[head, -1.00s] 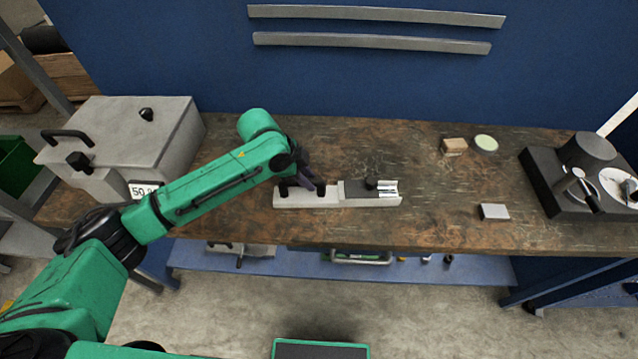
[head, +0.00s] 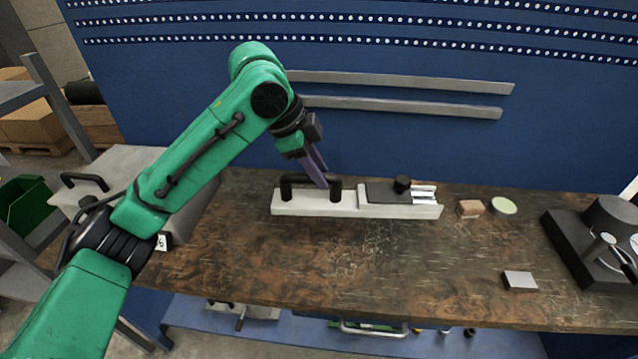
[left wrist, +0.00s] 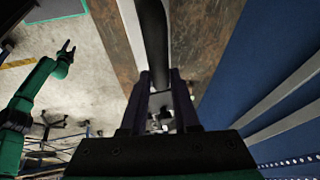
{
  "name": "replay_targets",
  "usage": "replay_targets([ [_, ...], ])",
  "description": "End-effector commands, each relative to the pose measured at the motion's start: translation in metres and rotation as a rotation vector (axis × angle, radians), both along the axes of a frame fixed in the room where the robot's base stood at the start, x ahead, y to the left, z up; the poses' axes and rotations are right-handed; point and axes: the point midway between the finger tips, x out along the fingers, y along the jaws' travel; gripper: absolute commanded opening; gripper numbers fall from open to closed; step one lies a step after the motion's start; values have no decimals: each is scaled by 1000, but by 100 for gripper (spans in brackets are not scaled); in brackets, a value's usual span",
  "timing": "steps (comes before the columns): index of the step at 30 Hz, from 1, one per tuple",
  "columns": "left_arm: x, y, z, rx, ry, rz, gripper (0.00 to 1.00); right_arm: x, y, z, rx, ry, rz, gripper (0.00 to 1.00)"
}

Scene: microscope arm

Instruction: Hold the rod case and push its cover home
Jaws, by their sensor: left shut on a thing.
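The rod case (head: 320,208) is a long pale grey block with a black bar handle (head: 310,181) on its left half. The dark cover (head: 385,193) with a black knob (head: 402,184) sits on the case's right half. Bright rods (head: 424,193) show uncovered at the right end. In the left wrist view the handle (left wrist: 155,50) lies between the fingers. My right gripper (left wrist: 68,48) is far off there, open and empty.
The worn wooden bench (head: 330,265) is clear in front of the case. To the right are a small wooden block (head: 470,209), a pale round disc (head: 503,206), a grey block (head: 519,281) and a dark apparatus (head: 590,245). A grey box (head: 115,170) is behind my left arm.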

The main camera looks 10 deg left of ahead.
Motion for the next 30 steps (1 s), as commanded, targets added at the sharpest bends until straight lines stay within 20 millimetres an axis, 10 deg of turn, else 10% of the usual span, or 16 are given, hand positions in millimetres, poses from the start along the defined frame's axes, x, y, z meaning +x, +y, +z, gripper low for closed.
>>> replay_targets([
  [30, 0, 0, -55, -4, -4, 1, 0, 0, 0, -24, 0, 0, -1, 50],
])
